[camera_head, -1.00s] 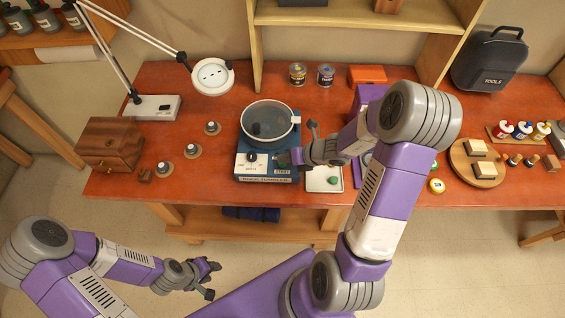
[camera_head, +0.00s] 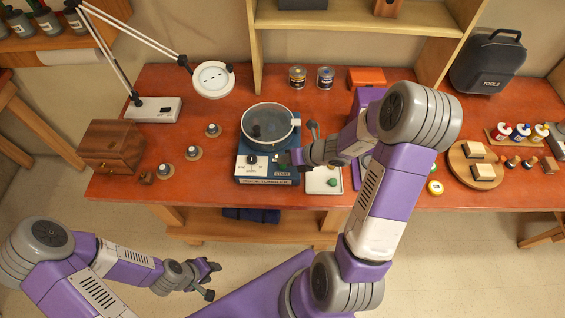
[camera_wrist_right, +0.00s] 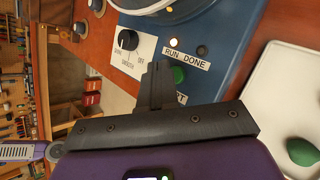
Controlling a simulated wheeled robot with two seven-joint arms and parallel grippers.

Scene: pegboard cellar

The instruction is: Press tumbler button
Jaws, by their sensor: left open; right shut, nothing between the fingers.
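The rock tumbler (camera_head: 240,166) stands on the red bench, a blue base with a round clear-topped drum. Its front has a white dial panel (camera_wrist_right: 130,48) with a black knob. In the right wrist view a green button (camera_wrist_right: 179,75) sits by a partly hidden label. My right gripper (camera_head: 286,158) is shut and empty at the tumbler's front right. In the wrist view its fingertips (camera_wrist_right: 160,68) are right beside the green button and overlap its edge; I cannot tell if they touch it. My left gripper (camera_head: 211,280) is open and empty, low in front of the bench.
Above the button, the RUN lamp (camera_wrist_right: 174,43) looks pale yellow and bright, and the DONE lamp (camera_wrist_right: 201,50) dark. A white tray (camera_head: 318,188) with a green stone lies right of the tumbler. A wooden box (camera_head: 110,147) and a lamp base (camera_head: 153,110) stand left.

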